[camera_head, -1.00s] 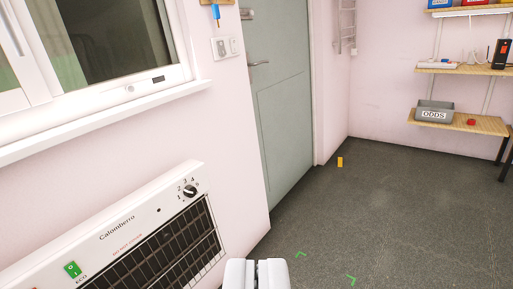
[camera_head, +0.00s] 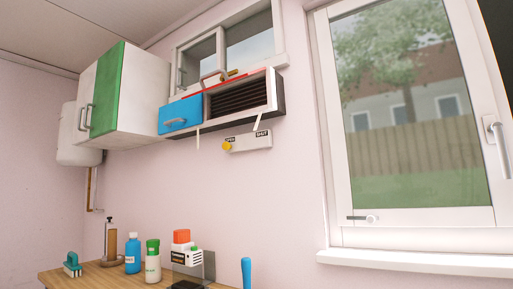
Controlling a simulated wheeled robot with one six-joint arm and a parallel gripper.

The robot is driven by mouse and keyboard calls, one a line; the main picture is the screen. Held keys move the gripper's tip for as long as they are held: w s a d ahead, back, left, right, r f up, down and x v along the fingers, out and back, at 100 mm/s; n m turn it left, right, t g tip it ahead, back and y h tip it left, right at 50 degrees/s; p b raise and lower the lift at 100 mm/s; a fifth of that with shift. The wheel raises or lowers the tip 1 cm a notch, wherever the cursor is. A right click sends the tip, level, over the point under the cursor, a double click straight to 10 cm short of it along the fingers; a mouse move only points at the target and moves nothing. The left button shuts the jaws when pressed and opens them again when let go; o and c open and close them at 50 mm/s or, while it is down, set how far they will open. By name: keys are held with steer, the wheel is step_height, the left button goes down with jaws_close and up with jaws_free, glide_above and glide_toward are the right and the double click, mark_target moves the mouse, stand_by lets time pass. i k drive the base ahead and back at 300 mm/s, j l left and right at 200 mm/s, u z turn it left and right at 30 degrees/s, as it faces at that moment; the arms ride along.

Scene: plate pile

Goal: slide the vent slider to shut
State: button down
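The vent slider is a yellow knob (camera_head: 227,146) on a small pale plate (camera_head: 250,143) on the pink wall, below a dark louvred vent (camera_head: 240,96). The plate carries small dark labels that appear to read OPEN on the left and SHUT on the right. The knob sits at the left end, by the OPEN label. The louvres look dark, and their exact angle is hard to tell. My gripper does not show in this view, so nothing is seen touching the slider.
A blue-doored box (camera_head: 180,116) adjoins the vent on the left. A white and green cabinet (camera_head: 123,96) hangs further left. A wooden counter (camera_head: 95,272) below holds bottles and small items. A window (camera_head: 410,120) is at right. The wall below the plate is bare.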

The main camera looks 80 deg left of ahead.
mark_target(226, 145)
steer(key=u, duration=2.2)
